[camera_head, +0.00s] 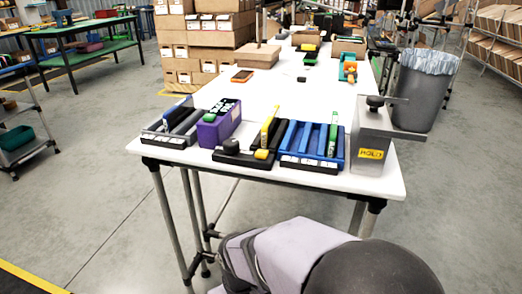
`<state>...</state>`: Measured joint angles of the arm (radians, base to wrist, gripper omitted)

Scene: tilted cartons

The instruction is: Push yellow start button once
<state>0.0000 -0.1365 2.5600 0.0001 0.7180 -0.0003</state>
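A small yellow piece (262,154) sits at the front of a dark device (247,160) near the table's front edge. It may be the start button, but it is too small to tell for sure. A round black knob (231,146) is on the same device, to the left of the yellow piece. A taller yellow upright part (268,128) rises behind it. My arm's grey links show at the bottom of the view, in front of the table and apart from the device. My gripper is not in view.
The device stands on a white table (285,95) between a purple box (218,126) and a blue slotted tray (311,146). A grey box with a yellow "HOLD" label (371,153) is at the right corner. A grey bin (420,98) stands beyond it. The table's middle is mostly clear.

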